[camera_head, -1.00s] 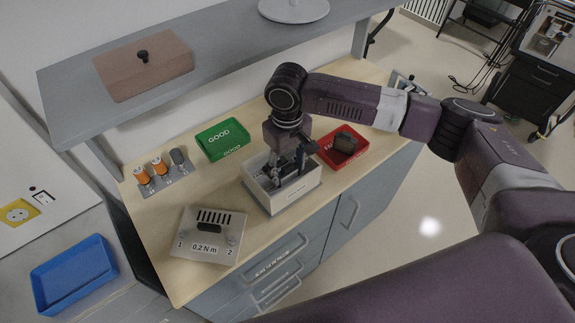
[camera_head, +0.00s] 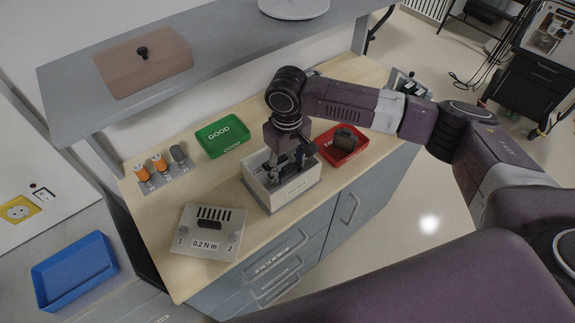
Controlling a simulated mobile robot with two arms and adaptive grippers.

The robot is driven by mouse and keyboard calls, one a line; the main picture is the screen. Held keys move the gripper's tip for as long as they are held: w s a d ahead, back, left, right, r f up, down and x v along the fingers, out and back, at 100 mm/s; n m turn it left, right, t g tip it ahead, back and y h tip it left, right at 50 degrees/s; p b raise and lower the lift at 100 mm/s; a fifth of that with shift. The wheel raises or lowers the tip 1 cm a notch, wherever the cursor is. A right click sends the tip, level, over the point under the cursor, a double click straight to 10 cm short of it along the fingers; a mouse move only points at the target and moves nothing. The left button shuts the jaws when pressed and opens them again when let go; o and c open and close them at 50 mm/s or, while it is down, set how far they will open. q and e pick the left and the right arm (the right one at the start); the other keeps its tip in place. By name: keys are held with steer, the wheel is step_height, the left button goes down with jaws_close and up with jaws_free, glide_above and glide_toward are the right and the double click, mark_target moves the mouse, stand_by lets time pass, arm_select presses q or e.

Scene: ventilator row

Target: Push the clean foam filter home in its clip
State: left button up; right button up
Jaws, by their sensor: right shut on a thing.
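My right gripper (camera_head: 287,166) points down into the open top of the white ventilator box (camera_head: 289,195) on the wooden bench. It is shut on the clean foam filter, which is dark and mostly hidden by the fingers and the box walls. The clip inside the box cannot be made out, so I cannot tell how the filter sits in it. My left gripper is not in view.
A green GOOD tray (camera_head: 222,138) lies behind left. A cover plate marked 0.2 N m (camera_head: 222,222) lies front left. A grey shelf (camera_head: 215,60) overhangs the back.

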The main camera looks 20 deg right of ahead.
steer(key=shift+s+f, duration=0.15)
steer(key=shift+f, duration=0.2)
stand_by(0.9)
steer(key=o, duration=1.1)
step_height(320, 180, up, 5)
steer(key=p, duration=0.6)
steer(key=shift+r, duration=1.1)
